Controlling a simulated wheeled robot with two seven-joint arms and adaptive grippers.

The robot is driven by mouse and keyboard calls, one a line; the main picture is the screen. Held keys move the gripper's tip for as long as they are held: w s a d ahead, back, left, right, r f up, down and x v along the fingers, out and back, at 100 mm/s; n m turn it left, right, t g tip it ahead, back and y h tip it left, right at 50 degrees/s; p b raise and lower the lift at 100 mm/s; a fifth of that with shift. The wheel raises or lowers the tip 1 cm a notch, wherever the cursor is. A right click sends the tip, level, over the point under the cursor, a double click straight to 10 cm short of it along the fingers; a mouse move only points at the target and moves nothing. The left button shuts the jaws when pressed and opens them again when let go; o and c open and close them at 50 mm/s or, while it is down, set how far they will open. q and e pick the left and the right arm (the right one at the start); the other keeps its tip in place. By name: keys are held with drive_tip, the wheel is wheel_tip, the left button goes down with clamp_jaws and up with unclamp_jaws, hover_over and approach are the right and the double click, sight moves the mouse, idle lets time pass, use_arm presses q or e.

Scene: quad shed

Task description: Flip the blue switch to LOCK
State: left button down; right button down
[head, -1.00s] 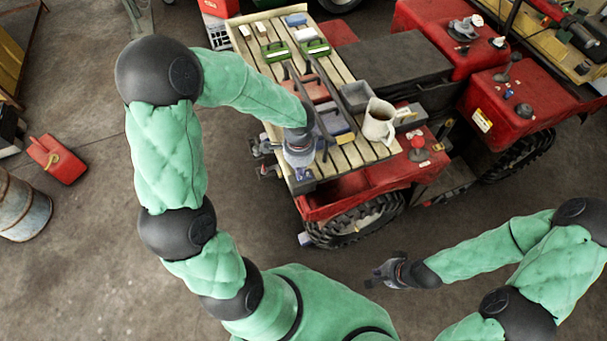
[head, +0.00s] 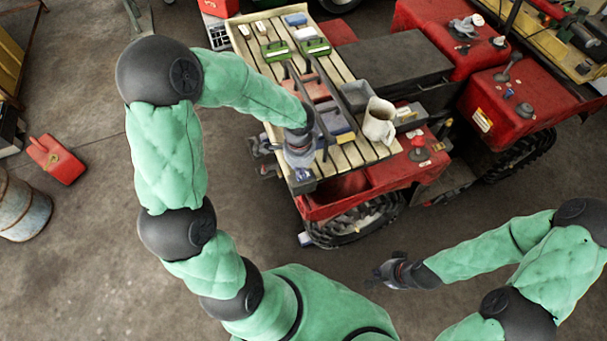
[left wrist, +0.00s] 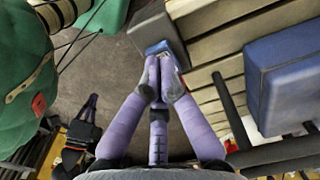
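In the left wrist view a small blue switch (left wrist: 158,48) sits on the end of a dark grey box (left wrist: 153,30) at the slatted rack's edge. My left gripper (left wrist: 161,82) has its purple fingertips drawn together right at the switch's near side. They cover part of it, and I cannot tell whether they touch it. Its lettering and position cannot be read. In the head view my left gripper (head: 301,165) points down at the rack's near corner. My right gripper (head: 376,274) hangs over the floor, away from the rack; its finger gap is too small to judge.
The slatted rack (head: 345,155) on the red quad carries a cream jug (head: 379,122), a grey bin (head: 357,96) and green-handled items. Dark bars rise beside my left wrist. A blue box (left wrist: 285,95) stands right of my left fingers. A red can (head: 57,159) lies on open floor.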

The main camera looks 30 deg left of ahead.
use_arm(q)
drive_tip(key=shift+f+b, duration=0.65)
drive_tip(key=shift+f, duration=0.15)
idle(0.4)
drive_tip(key=shift+r+p, duration=2.9)
drive_tip(key=shift+r, duration=0.65)
drive_tip(key=s+d+f+n+h, duration=0.2)
drive_tip(key=s+d+f+n, duration=0.4)
drive_tip(key=f, duration=0.5)
drive_tip(key=s+d+f+n+h, duration=0.2)
drive_tip(key=s+d+f+n, duration=0.4)
drive_tip(key=f, duration=0.5)
wheel_tip(320, 180, down, 10)
drive_tip(key=d+m+b, duration=0.1)
drive_tip(key=d+b, duration=0.1)
drive_tip(key=b, duration=0.9)
drive_tip(key=shift+w+d, duration=0.25)
drive_tip(key=shift+w, duration=0.15)
